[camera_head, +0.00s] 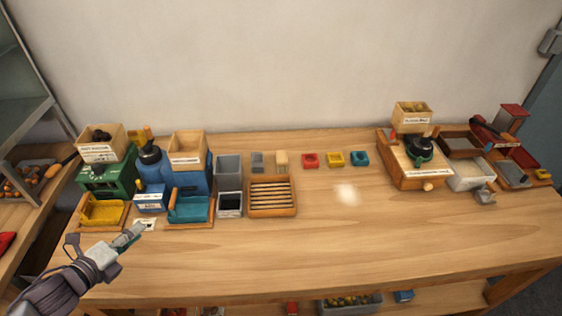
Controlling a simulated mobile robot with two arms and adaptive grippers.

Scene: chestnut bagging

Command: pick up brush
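My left gripper (133,236) is at the lower left, over the front left part of the table. Its fingertips are small and close to a white label card (144,225). A dark green bit shows beside the fingers, and I cannot tell whether they are apart or hold anything. No brush is clearly recognisable. A small upright pale wooden piece (281,162) at the back middle may be a brush, but it is too small to tell. It stands well away from my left gripper. My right gripper is not in view.
The wooden table (340,245) has wide free room at its front middle. Green and blue machines with a yellow tray (104,212) and a teal tray (191,210) stand left. A slatted wooden tray (272,211) is central. A wooden machine (408,166) stands right.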

